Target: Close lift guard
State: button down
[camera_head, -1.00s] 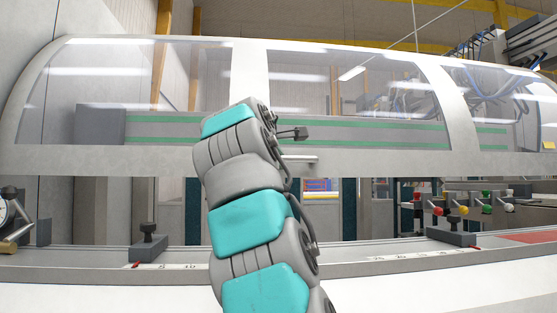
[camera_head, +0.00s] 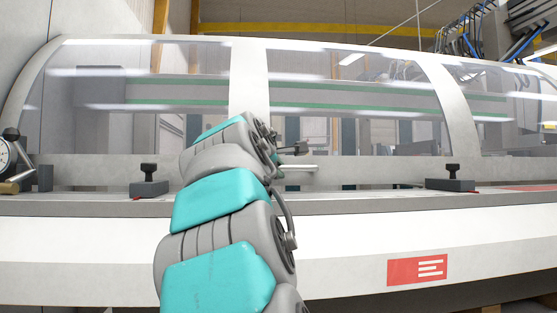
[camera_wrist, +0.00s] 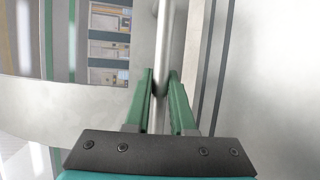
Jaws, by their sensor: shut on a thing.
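The lift guard is a wide, curved, clear cover with a white frame (camera_head: 247,95), spanning the machine front in the head view. Its lower white rail (camera_head: 380,170) hangs just above the machine bed, with only a narrow gap showing. The guard's handle (camera_head: 302,167) is a short metal bar on this rail; its left part is hidden behind my arm. In the wrist view my gripper (camera_wrist: 160,84) has its two green fingers on either side of the handle bar (camera_wrist: 165,40), shut on it. In the head view my arm hides the fingers.
The machine bed (camera_head: 330,203) runs along below the guard. Two dark clamp blocks with knobs, one at left (camera_head: 149,186) and one at right (camera_head: 451,182), stand on it. A dial gauge (camera_head: 6,162) sits at the far left.

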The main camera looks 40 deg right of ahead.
jog(key=shift+f, duration=0.75)
jog(key=shift+f, duration=0.1)
jog(key=c, duration=0.8)
grip_release()
jog(key=shift+o, duration=0.2)
jog(key=shift+r, duration=0.2)
jog(key=shift+v, duration=0.85)
jog(key=v, duration=0.6)
jog(key=shift+a+p, duration=0.15)
jog(key=shift+p, duration=0.2)
